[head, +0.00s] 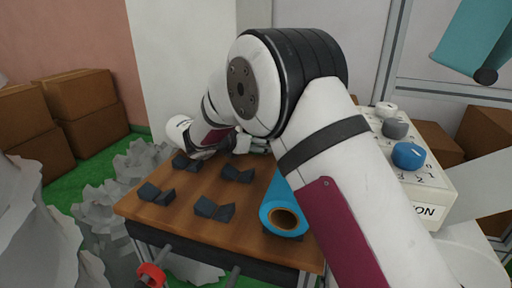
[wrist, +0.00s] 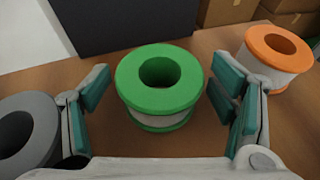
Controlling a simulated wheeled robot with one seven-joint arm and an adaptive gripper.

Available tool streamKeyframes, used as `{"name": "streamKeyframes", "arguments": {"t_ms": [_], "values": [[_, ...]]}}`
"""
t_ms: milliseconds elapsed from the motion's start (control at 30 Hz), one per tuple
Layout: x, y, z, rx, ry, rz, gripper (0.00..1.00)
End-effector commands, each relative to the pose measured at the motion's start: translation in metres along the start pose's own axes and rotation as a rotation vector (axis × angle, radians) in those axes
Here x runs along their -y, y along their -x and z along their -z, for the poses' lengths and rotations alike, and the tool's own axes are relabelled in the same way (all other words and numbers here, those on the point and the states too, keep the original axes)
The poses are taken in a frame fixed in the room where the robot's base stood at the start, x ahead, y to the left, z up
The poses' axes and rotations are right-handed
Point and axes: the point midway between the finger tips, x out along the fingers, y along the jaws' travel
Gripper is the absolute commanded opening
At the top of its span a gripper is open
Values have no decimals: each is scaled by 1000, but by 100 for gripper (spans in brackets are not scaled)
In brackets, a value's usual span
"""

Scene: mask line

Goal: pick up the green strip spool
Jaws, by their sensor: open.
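The green strip spool (wrist: 157,108) stands upright on the wooden table in the wrist view, with green flanges, a pale wound middle and a dark centre hole. My gripper (wrist: 160,90) is open, with one teal-padded finger on each side of the spool. Gaps show between the pads and the spool, so I see no contact. In the head view my gripper (head: 252,145) is low over the far part of the table, partly behind my own arm. The green spool cannot be made out there.
A grey spool (wrist: 22,140) stands close to the left finger, and an orange-topped spool (wrist: 278,48) stands beyond the right finger. Several black cradles (head: 214,209) and a blue roll (head: 277,212) sit on the table (head: 180,232). A control box (head: 425,177) with knobs is at right.

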Motion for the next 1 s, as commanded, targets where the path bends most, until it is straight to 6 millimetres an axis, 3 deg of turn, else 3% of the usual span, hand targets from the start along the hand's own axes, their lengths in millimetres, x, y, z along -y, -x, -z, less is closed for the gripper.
{"name": "streamKeyframes", "arguments": {"t_ms": [267, 500, 800, 1000], "values": [[0, -5, 0, 0, 0, -2, 76], [0, -5, 0, 0, 0, -2, 24], [-1, -4, -3, 0, -1, -2, 24], [-1, 7, -29, 2, -4, -3, 24]]}}
